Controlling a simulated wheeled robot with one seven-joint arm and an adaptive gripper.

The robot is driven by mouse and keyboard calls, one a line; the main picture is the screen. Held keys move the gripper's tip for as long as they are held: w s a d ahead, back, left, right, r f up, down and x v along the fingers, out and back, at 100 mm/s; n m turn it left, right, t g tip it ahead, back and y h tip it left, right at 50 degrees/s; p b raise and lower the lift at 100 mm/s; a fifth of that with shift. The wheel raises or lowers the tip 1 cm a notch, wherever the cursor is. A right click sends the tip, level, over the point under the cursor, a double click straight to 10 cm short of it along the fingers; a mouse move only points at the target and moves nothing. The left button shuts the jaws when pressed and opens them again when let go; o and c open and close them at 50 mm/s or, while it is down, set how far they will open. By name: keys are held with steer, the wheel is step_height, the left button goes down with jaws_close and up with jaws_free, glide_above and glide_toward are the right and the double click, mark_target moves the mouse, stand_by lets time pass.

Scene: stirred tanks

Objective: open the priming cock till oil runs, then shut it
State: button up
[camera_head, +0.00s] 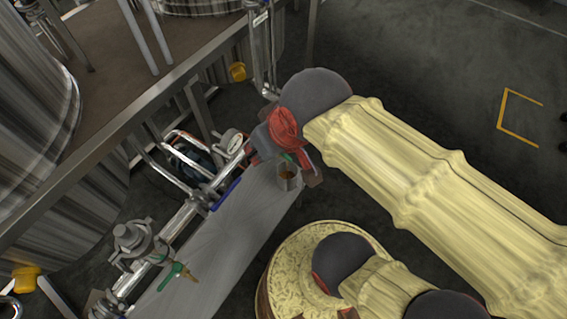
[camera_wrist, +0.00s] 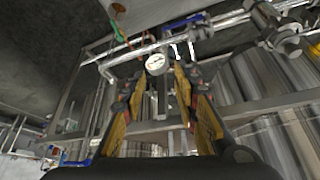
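A small cock with a green handle (camera_head: 172,270) and a brass end (camera_head: 190,277) sits on the pipework at lower left in the head view. A second small green part (camera_head: 290,158) shows beside my gripper, just above a metal cup (camera_head: 288,180) with brown inside. I cannot tell which green part is the priming cock. A green lever (camera_wrist: 118,30) also shows at upper left in the wrist view. No running oil can be made out.
A pressure gauge (camera_head: 232,142) and a blue handle (camera_head: 226,195) sit on the pipe run, close left of my gripper. A grey plate (camera_head: 225,245) lies alongside the pipes. Open floor (camera_head: 430,70) lies at upper right.

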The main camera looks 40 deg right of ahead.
mark_target(284, 154)
steer(key=shift+c, duration=0.3)
